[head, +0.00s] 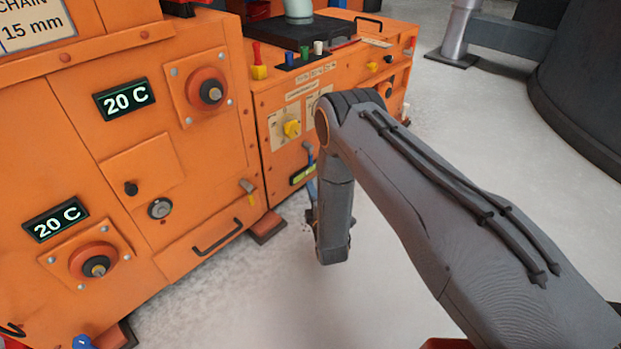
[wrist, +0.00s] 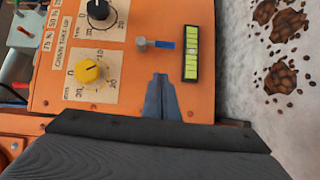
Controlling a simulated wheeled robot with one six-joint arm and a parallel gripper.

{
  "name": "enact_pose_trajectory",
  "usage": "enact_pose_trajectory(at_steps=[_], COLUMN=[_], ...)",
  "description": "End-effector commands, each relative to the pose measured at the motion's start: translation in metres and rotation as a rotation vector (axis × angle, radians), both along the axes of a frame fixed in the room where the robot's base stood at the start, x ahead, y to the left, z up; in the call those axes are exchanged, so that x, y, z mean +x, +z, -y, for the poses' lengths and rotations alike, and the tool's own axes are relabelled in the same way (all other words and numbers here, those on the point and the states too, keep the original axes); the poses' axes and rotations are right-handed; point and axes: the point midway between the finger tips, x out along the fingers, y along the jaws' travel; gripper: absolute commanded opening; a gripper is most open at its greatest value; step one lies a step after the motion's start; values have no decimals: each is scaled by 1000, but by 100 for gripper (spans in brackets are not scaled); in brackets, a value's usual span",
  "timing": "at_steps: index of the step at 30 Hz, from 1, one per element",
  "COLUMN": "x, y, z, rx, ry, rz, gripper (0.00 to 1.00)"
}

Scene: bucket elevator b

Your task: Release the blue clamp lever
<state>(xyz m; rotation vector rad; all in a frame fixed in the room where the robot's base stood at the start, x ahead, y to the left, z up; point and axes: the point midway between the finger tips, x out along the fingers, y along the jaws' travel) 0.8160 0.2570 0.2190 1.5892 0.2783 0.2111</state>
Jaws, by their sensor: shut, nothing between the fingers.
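The blue clamp lever (wrist: 165,44) is a short blue handle on a grey pivot (wrist: 142,43). It sits on the orange machine panel between the black dial (wrist: 99,10) and the green-yellow gauge (wrist: 191,54). In the wrist view it points right, toward the gauge. My gripper (wrist: 160,77) is shut and empty. Its fingertips show just below the lever in the wrist view, with a visible gap in the picture; the depth between them is unclear. In the head view the lever (head: 310,157) is small beside my arm, which hides much of my gripper.
A yellow dial (wrist: 88,71) sits on the same panel; it also shows in the head view (head: 291,128). The orange machine (head: 200,150) fills the left, with red knobs, temperature displays and a handle (head: 217,236). Brown lumps (wrist: 287,24) lie on the pale floor. Floor below my arm is clear.

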Motion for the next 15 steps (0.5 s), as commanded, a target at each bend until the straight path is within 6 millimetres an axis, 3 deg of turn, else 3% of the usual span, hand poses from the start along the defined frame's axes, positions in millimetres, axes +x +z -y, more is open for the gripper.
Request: enact_pose_trajectory(at_steps=[1,3,15], x=[-2,-4,-5], y=[-12,-17,-17], z=[-2,-3,-4], rx=[-9,-20,-25], ry=[5,7,9], rz=[18,36,48], gripper=[0,0,0])
